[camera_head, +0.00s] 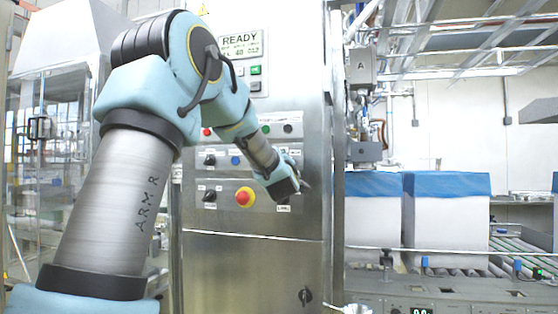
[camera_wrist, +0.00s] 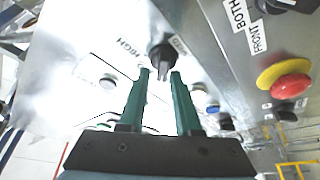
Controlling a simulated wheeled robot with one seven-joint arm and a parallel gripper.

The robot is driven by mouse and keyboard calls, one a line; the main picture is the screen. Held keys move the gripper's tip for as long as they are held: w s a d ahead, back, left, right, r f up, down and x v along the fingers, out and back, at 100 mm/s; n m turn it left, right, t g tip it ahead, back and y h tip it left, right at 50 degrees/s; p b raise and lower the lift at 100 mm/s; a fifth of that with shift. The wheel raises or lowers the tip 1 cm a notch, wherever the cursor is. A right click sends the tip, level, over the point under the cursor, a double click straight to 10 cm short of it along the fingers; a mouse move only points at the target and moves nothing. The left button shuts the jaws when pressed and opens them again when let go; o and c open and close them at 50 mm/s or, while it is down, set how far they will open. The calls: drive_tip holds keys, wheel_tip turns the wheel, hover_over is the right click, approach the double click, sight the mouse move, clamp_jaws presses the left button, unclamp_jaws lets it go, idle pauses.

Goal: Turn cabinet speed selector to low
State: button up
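The speed selector, a black knob (camera_wrist: 162,57) with a "HIGH" label beside it, sits on the steel cabinet face in the wrist view. A second label by it is too small to read. My gripper (camera_wrist: 162,73) has two green fingers, spread apart, with their tips at either side of the knob's lower part. A gap shows on both sides, so the fingers do not appear closed on it.
A red emergency stop on a yellow base (camera_head: 245,197) is left of my gripper. Other black selectors (camera_head: 210,196) and buttons (camera_head: 236,160) are on the panel. A display (camera_head: 240,45) reads "READY". Blue-lined white boxes (camera_head: 450,225) stand on the conveyor at right.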

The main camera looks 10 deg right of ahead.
drive_tip(key=shift+o, duration=0.2)
drive_tip(key=shift+w+a+f, duration=0.1)
drive_tip(key=shift+a, duration=0.05)
drive_tip(key=b+v, duration=0.3)
drive_tip(key=v, duration=0.8)
